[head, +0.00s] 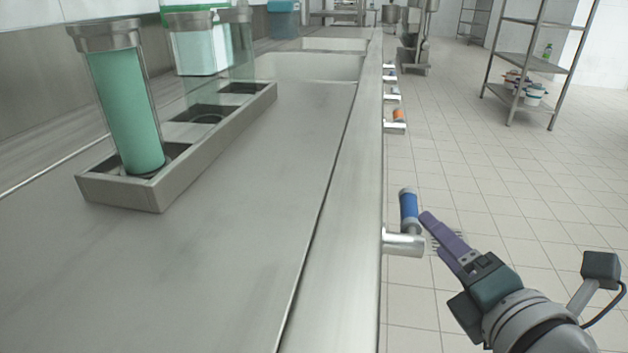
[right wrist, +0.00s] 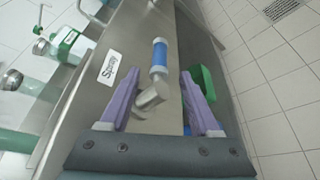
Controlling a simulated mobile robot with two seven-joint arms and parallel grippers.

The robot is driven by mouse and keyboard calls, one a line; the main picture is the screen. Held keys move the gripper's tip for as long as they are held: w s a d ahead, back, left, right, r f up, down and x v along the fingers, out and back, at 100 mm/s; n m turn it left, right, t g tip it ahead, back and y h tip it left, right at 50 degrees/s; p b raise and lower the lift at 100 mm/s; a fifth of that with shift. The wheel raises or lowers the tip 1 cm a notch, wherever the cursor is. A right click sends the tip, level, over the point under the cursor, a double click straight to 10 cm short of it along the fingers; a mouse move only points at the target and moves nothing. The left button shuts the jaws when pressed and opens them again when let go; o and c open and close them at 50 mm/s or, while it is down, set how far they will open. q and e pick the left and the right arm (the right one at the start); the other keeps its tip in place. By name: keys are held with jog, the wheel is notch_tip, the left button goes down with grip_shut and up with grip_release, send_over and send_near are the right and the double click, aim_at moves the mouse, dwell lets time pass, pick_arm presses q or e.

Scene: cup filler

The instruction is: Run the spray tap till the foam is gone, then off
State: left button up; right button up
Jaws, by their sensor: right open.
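A tap handle with a blue grip (head: 409,205) stands upright on a metal stem (head: 404,243) at the counter's front edge. The handle shows in the right wrist view (right wrist: 159,58), beside a label (right wrist: 109,62) that seems to read "Spray". My right gripper (head: 430,226) is close to the right of the handle. In the wrist view its purple fingers (right wrist: 160,75) are open, one on each side of the handle, with gaps. A glass cylinder of green liquid (head: 126,115) stands in a metal tray (head: 120,192). I cannot make out any foam. My left gripper is not in view.
An orange tap handle (head: 399,115) and more handles line the edge farther back. A green-lidded container (head: 196,50) and a clear cylinder (head: 241,50) stand behind the green cylinder. A sink basin (head: 310,68) lies beyond. Tiled floor (head: 480,200) is open to the right.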

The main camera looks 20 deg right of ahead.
aim_at(411, 210)
jog(key=b+x, duration=0.2)
jog(key=x, duration=0.7)
jog(key=shift+w+f, duration=0.1)
jog(key=shift+w, duration=0.2)
grip_shut()
dwell(1.1)
